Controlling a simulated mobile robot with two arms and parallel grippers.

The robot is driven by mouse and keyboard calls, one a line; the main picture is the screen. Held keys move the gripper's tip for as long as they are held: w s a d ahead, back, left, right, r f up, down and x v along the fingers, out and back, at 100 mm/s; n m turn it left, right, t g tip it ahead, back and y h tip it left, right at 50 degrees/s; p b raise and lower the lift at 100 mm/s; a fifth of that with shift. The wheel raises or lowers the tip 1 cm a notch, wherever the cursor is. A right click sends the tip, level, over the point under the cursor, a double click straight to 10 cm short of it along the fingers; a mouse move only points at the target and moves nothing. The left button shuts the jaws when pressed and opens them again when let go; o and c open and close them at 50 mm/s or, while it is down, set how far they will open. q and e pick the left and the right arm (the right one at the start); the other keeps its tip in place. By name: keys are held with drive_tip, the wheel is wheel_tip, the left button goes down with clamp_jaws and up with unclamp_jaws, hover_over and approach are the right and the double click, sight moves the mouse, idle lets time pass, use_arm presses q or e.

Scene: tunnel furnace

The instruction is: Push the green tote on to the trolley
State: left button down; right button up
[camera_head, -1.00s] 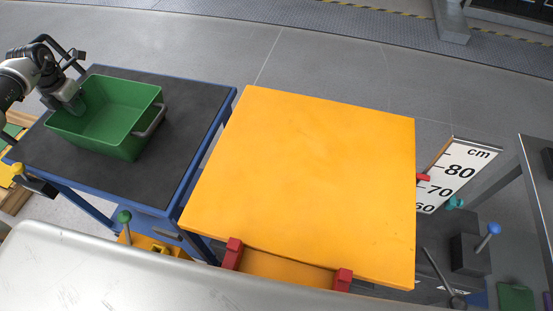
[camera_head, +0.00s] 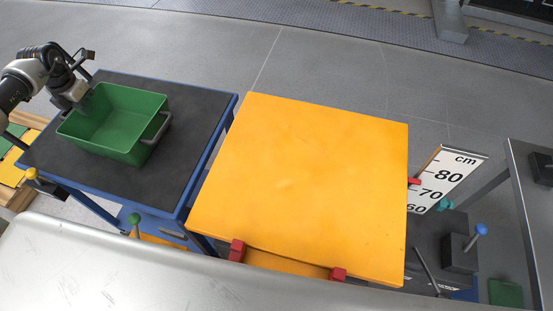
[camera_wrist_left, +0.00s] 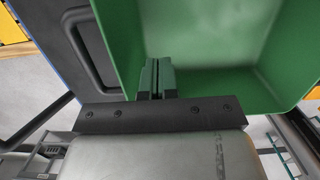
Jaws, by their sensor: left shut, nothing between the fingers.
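The green tote (camera_head: 118,138) stands upright and empty on the black-topped blue table (camera_head: 170,185) at the left of the head view. A grey handle (camera_head: 157,127) is on its right end. An orange-topped platform, perhaps the trolley (camera_head: 300,190), stands to the right across a narrow gap. My left gripper (camera_head: 80,103) is at the tote's left end. In the left wrist view, the closed fingers (camera_wrist_left: 157,78) lie over the tote's green wall, with nothing held between them. I cannot tell if they touch it. My right gripper is not in view.
Two red blocks (camera_head: 237,251) (camera_head: 338,274) sit at the platform's front edge. A scale board (camera_head: 445,180) stands to its right. A metal frame (camera_head: 515,200) is at far right. Open floor (camera_head: 330,70) lies behind the platform.

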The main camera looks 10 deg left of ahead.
use_arm(q)
wheel_tip(320, 180, up, 8)
drive_tip(key=p, duration=0.6)
drive_tip(key=shift+r, duration=0.15)
drive_tip(key=shift+s, duration=0.1)
